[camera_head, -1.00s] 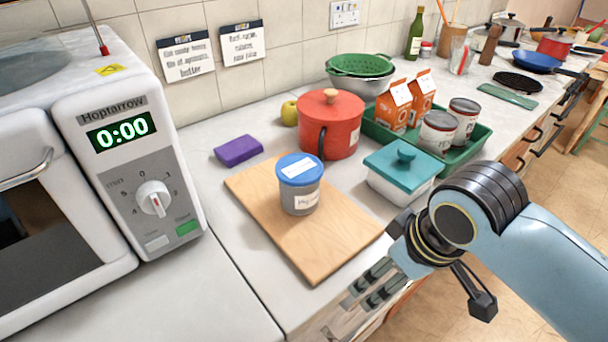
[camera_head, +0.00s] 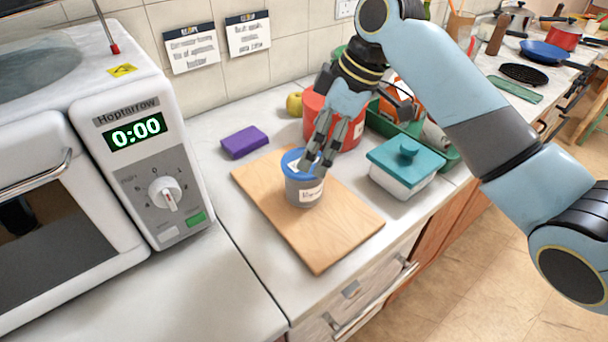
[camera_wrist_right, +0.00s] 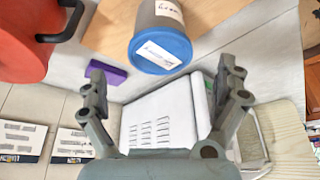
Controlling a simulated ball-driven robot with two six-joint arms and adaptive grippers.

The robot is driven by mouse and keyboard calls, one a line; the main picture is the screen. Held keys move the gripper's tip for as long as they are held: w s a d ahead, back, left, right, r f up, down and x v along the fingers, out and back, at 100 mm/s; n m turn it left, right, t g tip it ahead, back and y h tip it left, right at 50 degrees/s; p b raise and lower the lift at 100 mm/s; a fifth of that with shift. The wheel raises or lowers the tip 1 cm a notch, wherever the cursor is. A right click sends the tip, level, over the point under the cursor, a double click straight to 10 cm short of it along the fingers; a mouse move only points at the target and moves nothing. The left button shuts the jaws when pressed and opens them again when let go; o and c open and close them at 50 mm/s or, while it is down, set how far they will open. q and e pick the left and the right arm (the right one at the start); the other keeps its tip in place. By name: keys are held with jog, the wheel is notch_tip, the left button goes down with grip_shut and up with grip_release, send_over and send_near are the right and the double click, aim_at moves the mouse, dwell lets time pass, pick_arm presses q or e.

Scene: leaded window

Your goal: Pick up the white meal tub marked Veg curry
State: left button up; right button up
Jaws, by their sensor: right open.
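A grey tub (camera_head: 304,190) with a blue lid stands upright on a wooden board (camera_head: 325,240). Its body looks grey rather than white, and the label on its side is too small to read surely. My right gripper (camera_head: 318,166) is open at the right side of the lid and partly covers it; I cannot tell whether it touches. In the right wrist view the tub (camera_wrist_right: 160,42) lies beyond the spread, empty fingers (camera_wrist_right: 160,78), lid facing the camera. My left gripper is not in view.
A red pot (camera_head: 347,132) stands close behind, partly hidden by my right arm. A teal-lidded dish (camera_head: 404,165) is to the right, a purple sponge (camera_head: 244,142) to the left. The microwave (camera_head: 150,160) stands at left. The board's front part is clear.

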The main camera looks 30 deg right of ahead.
aim_at(304, 179)
jog(key=p+x, duration=0.1)
jog(key=x, duration=0.5)
jog(key=shift+a+f, duration=0.1)
jog(key=shift+f, duration=0.2)
jog(key=shift+r, duration=0.1)
jog(key=c, duration=1.5)
